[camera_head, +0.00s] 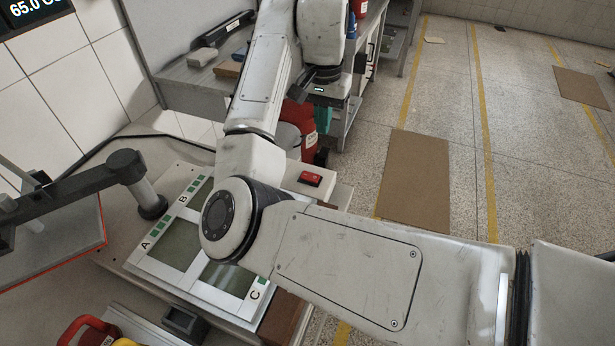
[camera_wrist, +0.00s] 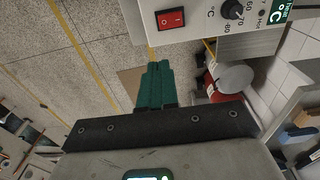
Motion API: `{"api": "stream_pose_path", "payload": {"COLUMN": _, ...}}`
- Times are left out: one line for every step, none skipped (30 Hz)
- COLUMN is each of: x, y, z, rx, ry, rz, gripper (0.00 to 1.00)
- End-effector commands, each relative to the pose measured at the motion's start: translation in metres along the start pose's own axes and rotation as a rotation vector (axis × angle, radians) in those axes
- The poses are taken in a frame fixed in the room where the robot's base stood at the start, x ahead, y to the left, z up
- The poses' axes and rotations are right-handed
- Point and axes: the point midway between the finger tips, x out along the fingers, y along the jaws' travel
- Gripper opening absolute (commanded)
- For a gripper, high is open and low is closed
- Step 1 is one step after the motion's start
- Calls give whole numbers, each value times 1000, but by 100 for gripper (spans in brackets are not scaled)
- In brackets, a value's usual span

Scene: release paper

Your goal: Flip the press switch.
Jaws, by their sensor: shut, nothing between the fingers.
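The red press switch (camera_head: 310,179) sits on the white control box of the press (camera_head: 165,278), partly behind my arm. In the wrist view the red rocker switch (camera_wrist: 170,18) is in a dark frame at the top, left of a black temperature dial (camera_wrist: 231,9). My gripper (camera_wrist: 155,66) shows there as two green fingers held together, with nothing between them. The fingertips appear below the switch in that picture, with a gap. In the head view my gripper's green fingers (camera_head: 323,119) show beyond the control box, partly hidden by the arm.
A red extinguisher (camera_head: 306,142) stands behind my gripper, near a grey workbench (camera_head: 190,75). A dark lever arm (camera_head: 75,187) reaches over the press's left side. Cardboard sheets (camera_head: 414,180) lie on the open floor at right.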

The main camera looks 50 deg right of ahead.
Motion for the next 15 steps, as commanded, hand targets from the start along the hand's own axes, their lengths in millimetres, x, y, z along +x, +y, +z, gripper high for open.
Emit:
{"api": "stream_pose_path", "payload": {"x": -2, "y": -4, "z": 2, "rx": 2, "ry": -16, "rz": -7, "gripper": 0}}
{"api": "stream_pose_path", "payload": {"x": -4, "y": -5, "z": 3, "rx": 3, "ry": -23, "rz": -8, "gripper": 0}}
{"api": "stream_pose_path", "payload": {"x": -5, "y": -7, "z": 4, "rx": 4, "ry": -29, "rz": -10, "gripper": 0}}
{"api": "stream_pose_path", "payload": {"x": -6, "y": -7, "z": 5, "rx": 5, "ry": -33, "rz": -10, "gripper": 0}}
{"api": "stream_pose_path", "payload": {"x": -6, "y": -8, "z": 5, "rx": 6, "ry": -37, "rz": -11, "gripper": 0}}
{"api": "stream_pose_path", "payload": {"x": -7, "y": -8, "z": 6, "rx": 6, "ry": -39, "rz": -12, "gripper": 0}}
{"api": "stream_pose_path", "payload": {"x": -7, "y": -8, "z": 6, "rx": 7, "ry": -40, "rz": -12, "gripper": 0}}
{"api": "stream_pose_path", "payload": {"x": -7, "y": -9, "z": 6, "rx": 7, "ry": -41, "rz": -12, "gripper": 0}}
{"api": "stream_pose_path", "payload": {"x": -7, "y": -9, "z": 6, "rx": 7, "ry": -40, "rz": -11, "gripper": 0}}
{"api": "stream_pose_path", "payload": {"x": -7, "y": -8, "z": 6, "rx": 7, "ry": -40, "rz": -11, "gripper": 0}}
{"api": "stream_pose_path", "payload": {"x": -7, "y": -8, "z": 6, "rx": 7, "ry": -40, "rz": -11, "gripper": 0}}
{"api": "stream_pose_path", "payload": {"x": -7, "y": -8, "z": 6, "rx": 6, "ry": -40, "rz": -11, "gripper": 0}}
{"api": "stream_pose_path", "payload": {"x": -7, "y": -8, "z": 6, "rx": 6, "ry": -39, "rz": -11, "gripper": 0}}
{"api": "stream_pose_path", "payload": {"x": -7, "y": -8, "z": 6, "rx": 6, "ry": -39, "rz": -11, "gripper": 0}}
{"api": "stream_pose_path", "payload": {"x": -7, "y": -8, "z": 6, "rx": 6, "ry": -39, "rz": -11, "gripper": 0}}
